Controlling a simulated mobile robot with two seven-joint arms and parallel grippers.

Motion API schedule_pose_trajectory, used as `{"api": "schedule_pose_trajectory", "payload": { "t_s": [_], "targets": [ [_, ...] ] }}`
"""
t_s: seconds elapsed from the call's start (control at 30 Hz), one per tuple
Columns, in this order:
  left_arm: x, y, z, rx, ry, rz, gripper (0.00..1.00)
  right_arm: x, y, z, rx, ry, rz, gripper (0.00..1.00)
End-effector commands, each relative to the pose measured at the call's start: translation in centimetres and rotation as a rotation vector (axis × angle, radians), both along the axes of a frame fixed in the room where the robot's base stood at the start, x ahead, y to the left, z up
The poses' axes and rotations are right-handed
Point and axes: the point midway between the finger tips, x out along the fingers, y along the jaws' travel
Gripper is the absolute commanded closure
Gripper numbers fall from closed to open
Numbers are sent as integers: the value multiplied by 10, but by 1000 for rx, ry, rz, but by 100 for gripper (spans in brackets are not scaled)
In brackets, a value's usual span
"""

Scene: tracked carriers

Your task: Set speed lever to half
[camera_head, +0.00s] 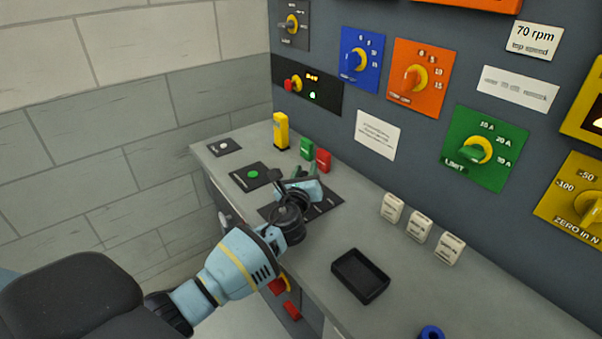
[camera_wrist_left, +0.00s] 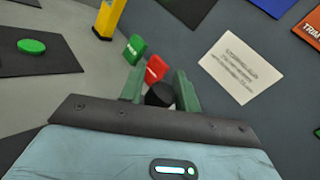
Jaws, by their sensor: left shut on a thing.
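My left gripper (camera_head: 292,173) reaches over the grey console, above a dark plate (camera_head: 328,203) with pale markings that it partly covers. In the left wrist view, my left gripper's two green fingers (camera_wrist_left: 160,88) are closed around a round black knob (camera_wrist_left: 160,96), which looks like the lever's handle. The lever's shaft and most of its scale are hidden by the gripper, so I cannot read its setting. My right gripper is not in view.
Beside the fingers stand a green block (camera_head: 306,148), a red block (camera_head: 323,160) and a yellow post (camera_head: 281,131). A green button (camera_head: 253,174) lies left. A black tray (camera_head: 360,276) and cream blocks (camera_head: 420,226) stand right. The panel wall (camera_head: 350,205) rises behind.

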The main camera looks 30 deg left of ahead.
Motion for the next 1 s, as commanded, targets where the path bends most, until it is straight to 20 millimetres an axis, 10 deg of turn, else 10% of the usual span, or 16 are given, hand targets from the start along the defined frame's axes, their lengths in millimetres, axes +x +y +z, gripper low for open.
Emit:
{"api": "schedule_pose_trajectory", "payload": {
  "t_s": [0.5,0.53,0.63,1.0],
  "targets": [
    [-1,-9,-20,-14,28,-15,100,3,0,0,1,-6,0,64],
    [-1,-9,-20,-14,28,-15,67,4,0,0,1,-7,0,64],
    [-1,-8,-18,-12,26,-13,55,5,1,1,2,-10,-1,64],
    [-6,-7,-11,-5,15,-8,55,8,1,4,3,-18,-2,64]
  ]
}}
